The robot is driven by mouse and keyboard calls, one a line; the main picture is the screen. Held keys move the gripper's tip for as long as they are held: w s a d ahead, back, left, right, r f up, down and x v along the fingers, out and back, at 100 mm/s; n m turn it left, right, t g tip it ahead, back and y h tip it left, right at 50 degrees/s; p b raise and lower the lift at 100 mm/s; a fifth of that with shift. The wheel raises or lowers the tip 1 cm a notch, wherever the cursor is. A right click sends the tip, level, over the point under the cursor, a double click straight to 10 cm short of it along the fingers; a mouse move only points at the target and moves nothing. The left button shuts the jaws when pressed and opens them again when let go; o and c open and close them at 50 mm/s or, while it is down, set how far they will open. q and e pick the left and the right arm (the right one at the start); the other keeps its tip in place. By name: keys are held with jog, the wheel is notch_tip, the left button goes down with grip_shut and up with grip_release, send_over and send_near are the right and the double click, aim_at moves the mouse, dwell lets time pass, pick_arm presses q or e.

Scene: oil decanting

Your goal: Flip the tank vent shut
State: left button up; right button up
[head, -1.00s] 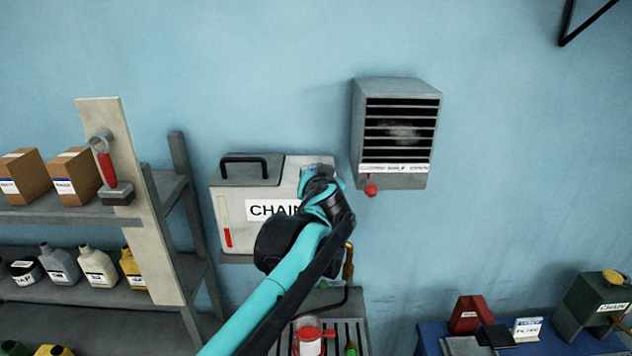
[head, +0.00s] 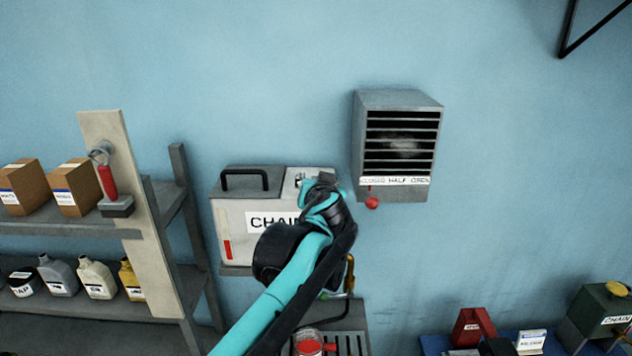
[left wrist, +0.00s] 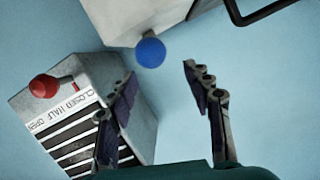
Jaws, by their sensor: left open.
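The tank (head: 235,215), a pale grey box with a black handle and a CHAIN label, sits against the wall in the head view. Part of it (left wrist: 125,18) shows at the top of the left wrist view. A blue ball knob (left wrist: 150,52) stands out from its edge there. My left gripper (left wrist: 160,80) is open and empty. Its spread fingertips point toward the blue knob, just short of it in the picture, with no contact seen. In the head view my left arm covers the tank's right side and the knob. My right gripper is not in view.
A louvred wall box (head: 400,145) with a CLOSED / HALF / OPEN strip and a red knob (head: 372,202) hangs right of the tank, close to my left fingers. A shelf (head: 70,230) with boxes and bottles is at left. A drain stand (head: 345,315) is below the tank.

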pick_arm(q)
jog(key=v, duration=1)
jog(key=shift+s, duration=0.4)
jog(key=shift+r, duration=0.1)
